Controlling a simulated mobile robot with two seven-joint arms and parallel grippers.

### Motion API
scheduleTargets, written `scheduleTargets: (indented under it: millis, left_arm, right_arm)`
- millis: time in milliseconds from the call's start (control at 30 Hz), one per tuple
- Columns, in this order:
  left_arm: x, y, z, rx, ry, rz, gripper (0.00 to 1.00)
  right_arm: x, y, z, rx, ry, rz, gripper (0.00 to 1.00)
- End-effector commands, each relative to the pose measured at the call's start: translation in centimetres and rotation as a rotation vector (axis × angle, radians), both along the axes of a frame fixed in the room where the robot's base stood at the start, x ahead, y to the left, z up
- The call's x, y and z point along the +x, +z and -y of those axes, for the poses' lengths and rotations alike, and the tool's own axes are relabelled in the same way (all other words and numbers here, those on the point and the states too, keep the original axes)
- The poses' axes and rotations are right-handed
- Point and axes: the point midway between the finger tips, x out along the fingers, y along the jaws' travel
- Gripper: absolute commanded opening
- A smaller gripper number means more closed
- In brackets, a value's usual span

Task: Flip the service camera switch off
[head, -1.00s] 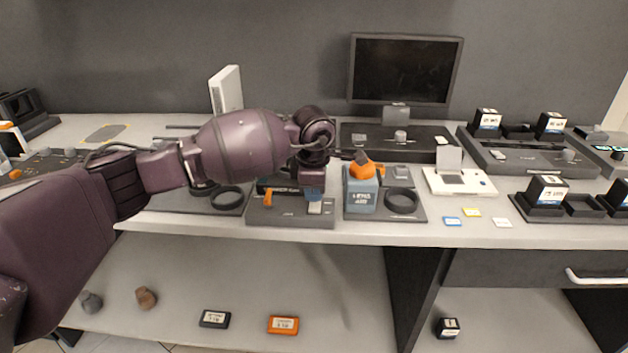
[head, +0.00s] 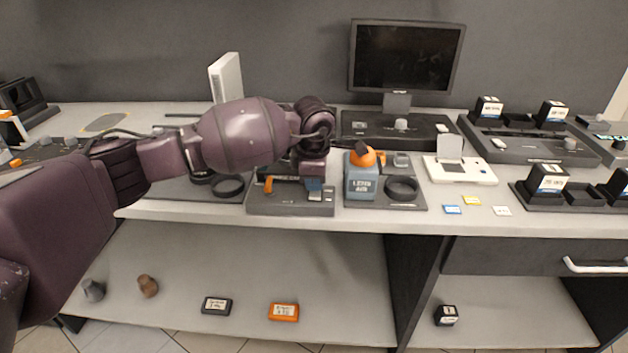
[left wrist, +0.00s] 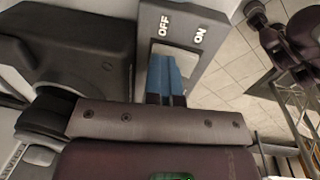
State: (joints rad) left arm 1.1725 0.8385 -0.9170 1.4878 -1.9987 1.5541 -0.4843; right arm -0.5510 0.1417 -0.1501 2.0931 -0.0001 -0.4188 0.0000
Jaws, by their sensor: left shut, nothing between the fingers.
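The service camera (head: 290,199) is a dark grey unit on the bench with an orange lever (head: 269,185) at its left. Its switch (head: 315,196) is a light rocker on the right part. My left gripper (head: 314,185) is shut and empty, pointing down at the switch. Its blue fingers (left wrist: 166,72) cover part of the rocker; I cannot tell whether they touch it. The rocker's tilt is unclear. My right gripper is not in view.
Another ring (head: 228,186) lies to the left. A monitor (head: 406,57) stands behind.

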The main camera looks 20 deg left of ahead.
Motion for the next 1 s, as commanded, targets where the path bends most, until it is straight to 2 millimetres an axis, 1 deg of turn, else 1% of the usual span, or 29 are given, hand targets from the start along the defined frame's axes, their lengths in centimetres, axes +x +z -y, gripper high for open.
scheduleTargets:
  millis: [33,300,867,900,1000]
  left_arm:
    - [-0.4,-0.4,0.1,0.002,-0.001,-0.011,0.0]
    - [-1.4,-0.3,0.4,0.001,-0.002,-0.015,0.0]
    - [-1.4,-0.1,0.4,0.001,-0.002,-0.01,0.0]
    - [-1.4,0.3,0.4,0.0,-0.002,-0.007,0.0]
    - [-1.7,2.8,0.1,0.002,0.001,0.0,0.0]
  right_arm:
    - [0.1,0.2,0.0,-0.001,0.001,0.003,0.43]
    - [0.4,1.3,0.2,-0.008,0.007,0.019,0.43]
    - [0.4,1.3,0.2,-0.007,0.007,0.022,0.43]
    - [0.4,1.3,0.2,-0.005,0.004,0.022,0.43]
    - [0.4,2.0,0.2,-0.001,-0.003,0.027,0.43]
